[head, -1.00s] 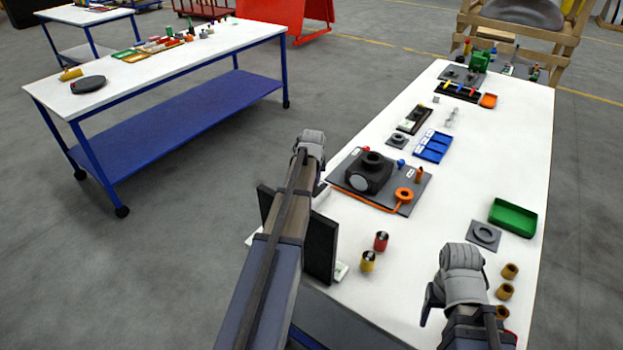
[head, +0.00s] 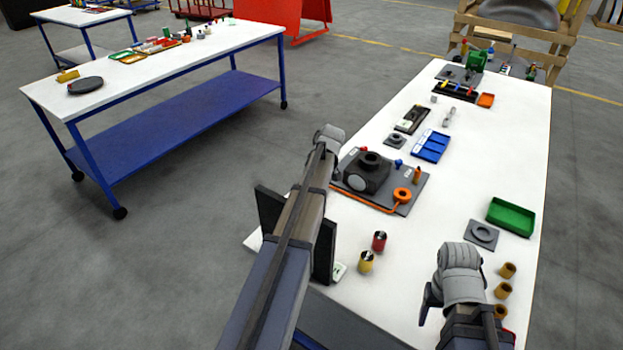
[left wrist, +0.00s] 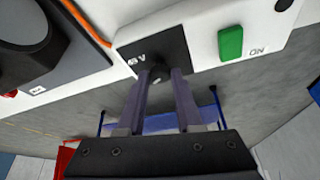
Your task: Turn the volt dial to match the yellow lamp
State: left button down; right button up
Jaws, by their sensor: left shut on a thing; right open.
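In the left wrist view, the volt dial (left wrist: 159,73) is a small black knob on a black plate (left wrist: 150,48) with a partly hidden white label ending in "V". The plate is on a white unit (left wrist: 205,40). My left gripper (left wrist: 160,78) is shut on the dial, one finger on each side. In the head view the left arm hides the dial, and the left fingertips do not show clearly. My right gripper (head: 429,303) is open and empty over the near right of the table.
The white unit has a green switch (left wrist: 231,43) marked "ON". On the table (head: 400,280) are a grey board (head: 405,180) with a black machine, red (head: 379,241) and yellow (head: 366,262) cylinders, a green tray (head: 511,216) and several brown cylinders (head: 508,270).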

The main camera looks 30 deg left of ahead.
dwell(0.5)
pick_arm(q)
jog(key=c, duration=0.6)
grip_release()
jog(key=shift+r, duration=0.1)
pick_arm(e)
jog(key=shift+r, duration=0.1)
pick_arm(q)
jog(key=p+v, duration=0.7)
jog(key=shift+d+r, duration=0.15)
jog(key=shift+r, duration=0.1)
pick_arm(e)
notch_tip(320, 180, up, 7)
